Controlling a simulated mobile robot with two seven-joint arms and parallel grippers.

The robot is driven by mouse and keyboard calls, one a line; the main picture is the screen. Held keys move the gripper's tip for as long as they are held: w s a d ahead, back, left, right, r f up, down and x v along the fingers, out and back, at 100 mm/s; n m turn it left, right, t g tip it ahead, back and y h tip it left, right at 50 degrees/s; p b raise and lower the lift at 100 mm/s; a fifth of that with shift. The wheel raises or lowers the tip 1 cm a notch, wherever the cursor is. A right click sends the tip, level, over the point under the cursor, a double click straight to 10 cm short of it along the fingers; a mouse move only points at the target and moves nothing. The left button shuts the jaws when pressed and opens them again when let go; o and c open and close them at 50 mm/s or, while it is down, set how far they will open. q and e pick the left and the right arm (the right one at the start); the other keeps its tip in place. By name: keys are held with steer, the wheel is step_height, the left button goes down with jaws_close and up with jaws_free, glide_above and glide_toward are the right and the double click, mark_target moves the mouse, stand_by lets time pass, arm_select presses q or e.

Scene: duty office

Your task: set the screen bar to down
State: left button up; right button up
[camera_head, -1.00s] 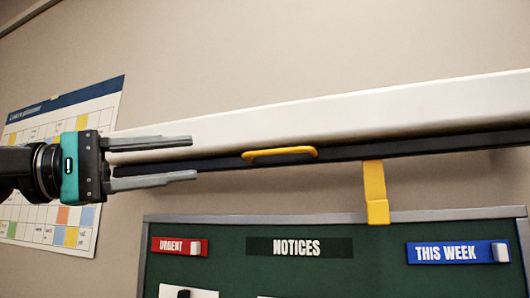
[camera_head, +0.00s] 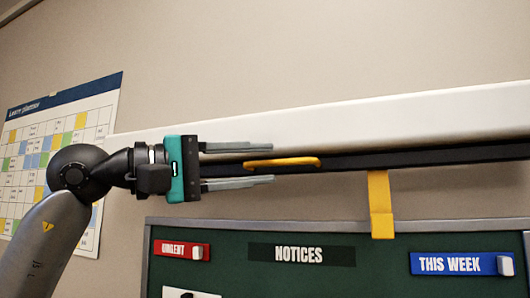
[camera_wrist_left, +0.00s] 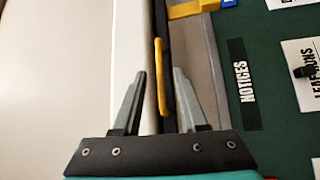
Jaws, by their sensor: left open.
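The screen bar (camera_head: 350,162) is a dark strip along the underside of a long white housing (camera_head: 380,120) on the wall. A yellow handle (camera_head: 285,162) sits on the bar. My left gripper (camera_head: 272,163) is open and comes in from the left, its fingers above and below the bar, with the tips near the handle's left end. In the left wrist view the yellow handle (camera_wrist_left: 161,80) lies ahead between the two spread fingers. No grip on it shows. My right gripper is not seen.
A green notice board (camera_head: 330,280) with a grey frame is below the bar. A yellow hook-like tab (camera_head: 380,205) hangs between bar and board. A red label (camera_head: 180,249) and a blue label (camera_head: 455,264) are on the board. A planner (camera_head: 60,150) hangs at left.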

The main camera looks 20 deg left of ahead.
arm_select(q)
steer(key=shift+x, duration=0.8)
steer(key=shift+c, duration=0.3)
jaws_close()
stand_by(0.6)
